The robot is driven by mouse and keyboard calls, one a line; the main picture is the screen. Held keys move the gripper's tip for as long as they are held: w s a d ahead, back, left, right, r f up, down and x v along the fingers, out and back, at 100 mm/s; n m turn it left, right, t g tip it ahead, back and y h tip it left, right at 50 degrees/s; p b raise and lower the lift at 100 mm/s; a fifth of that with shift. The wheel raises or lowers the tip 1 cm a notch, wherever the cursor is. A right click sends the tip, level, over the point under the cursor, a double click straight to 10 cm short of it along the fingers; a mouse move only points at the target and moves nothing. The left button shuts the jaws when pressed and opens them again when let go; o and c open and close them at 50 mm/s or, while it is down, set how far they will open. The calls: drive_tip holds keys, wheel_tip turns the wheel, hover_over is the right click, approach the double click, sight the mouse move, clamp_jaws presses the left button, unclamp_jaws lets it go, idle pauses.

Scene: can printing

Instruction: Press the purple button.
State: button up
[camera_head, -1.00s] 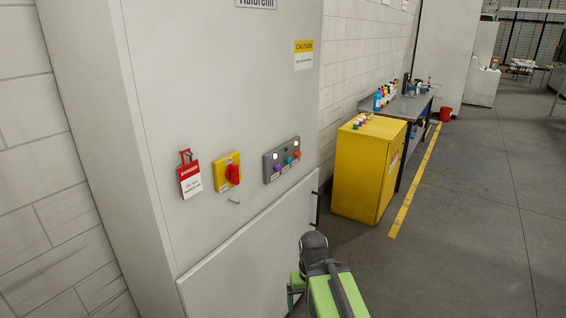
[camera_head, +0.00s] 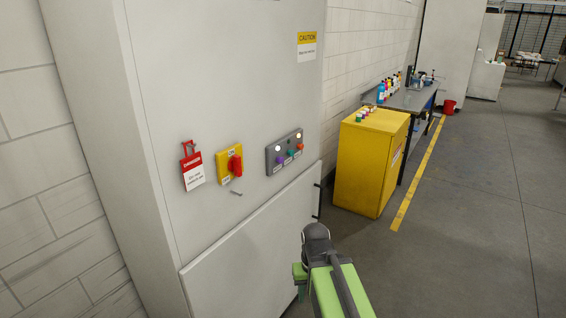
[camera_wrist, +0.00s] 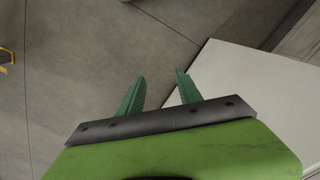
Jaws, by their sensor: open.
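The purple button (camera_head: 281,160) sits at the left end of a grey control panel (camera_head: 271,152) on the white cabinet, in the head view. A green button (camera_head: 291,153) and a red-orange button (camera_head: 300,146) are to its right. My gripper is open and empty in the wrist view (camera_wrist: 158,85), with two green fingers apart above the floor beside the white cabinet. The purple button is not in the wrist view.
A red rotary switch on a yellow plate (camera_head: 223,175) and a red-and-white danger tag (camera_head: 193,172) are left of the panel. A yellow cabinet (camera_head: 361,165) stands to the right, with a workbench (camera_head: 412,98) behind. Floor at right is clear.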

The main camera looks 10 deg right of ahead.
clamp_jaws()
idle(1.2)
